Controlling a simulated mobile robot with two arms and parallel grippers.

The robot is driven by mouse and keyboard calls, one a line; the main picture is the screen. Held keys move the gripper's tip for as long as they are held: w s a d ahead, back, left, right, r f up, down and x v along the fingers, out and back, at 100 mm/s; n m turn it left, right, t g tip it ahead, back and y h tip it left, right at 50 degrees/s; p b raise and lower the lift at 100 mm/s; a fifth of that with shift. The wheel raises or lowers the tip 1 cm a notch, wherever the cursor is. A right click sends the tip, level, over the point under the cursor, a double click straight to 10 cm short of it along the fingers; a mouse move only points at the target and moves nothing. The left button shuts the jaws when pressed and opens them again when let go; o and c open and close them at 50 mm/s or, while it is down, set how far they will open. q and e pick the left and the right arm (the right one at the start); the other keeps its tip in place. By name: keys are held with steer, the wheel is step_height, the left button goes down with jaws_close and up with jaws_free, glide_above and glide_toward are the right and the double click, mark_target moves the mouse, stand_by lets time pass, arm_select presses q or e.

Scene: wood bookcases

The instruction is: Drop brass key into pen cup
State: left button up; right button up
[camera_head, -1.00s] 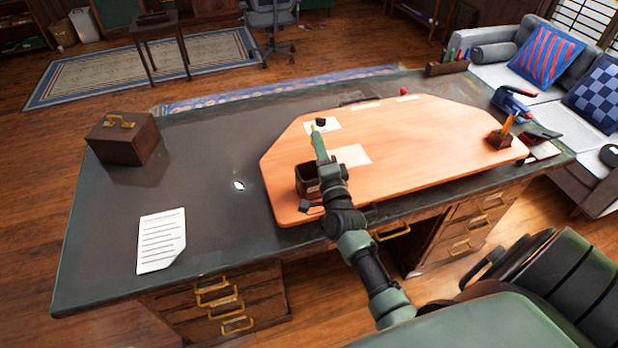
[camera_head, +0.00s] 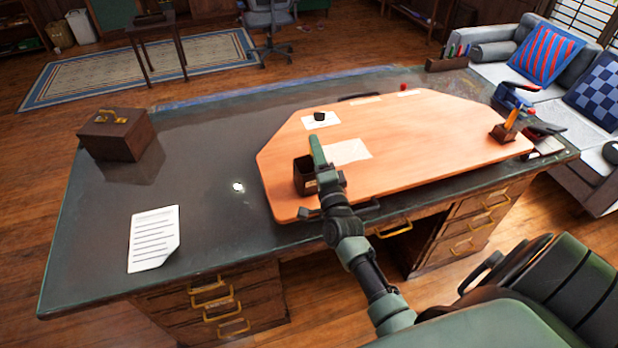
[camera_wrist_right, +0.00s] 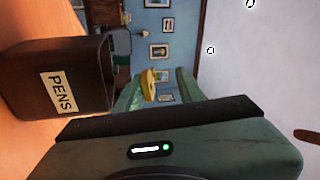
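The dark pen cup (camera_head: 304,176) stands upright on the near left part of the orange desk mat. In the right wrist view the pen cup (camera_wrist_right: 62,80) lies sideways at the left, with a PENS label and its open end toward the right. My right gripper (camera_head: 316,150) is just beside and above the cup in the head view. In the wrist view a yellow brass key (camera_wrist_right: 149,84) shows between the green fingers of my right gripper (camera_wrist_right: 155,86), apart from the cup. The key is not clear in the head view. My left gripper is out of view.
The orange mat (camera_head: 430,140) is mostly clear. A small black pot (camera_head: 319,116) and papers lie on it, and a pen holder (camera_head: 503,132) stands at its right. A brown box (camera_head: 117,135) and a printed sheet (camera_head: 154,238) are on the left of the desk.

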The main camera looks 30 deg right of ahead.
steer(key=b+v, duration=0.2)
steer(key=v, duration=0.5)
steer(key=shift+s+a, duration=0.2)
steer(key=shift+s, duration=0.2)
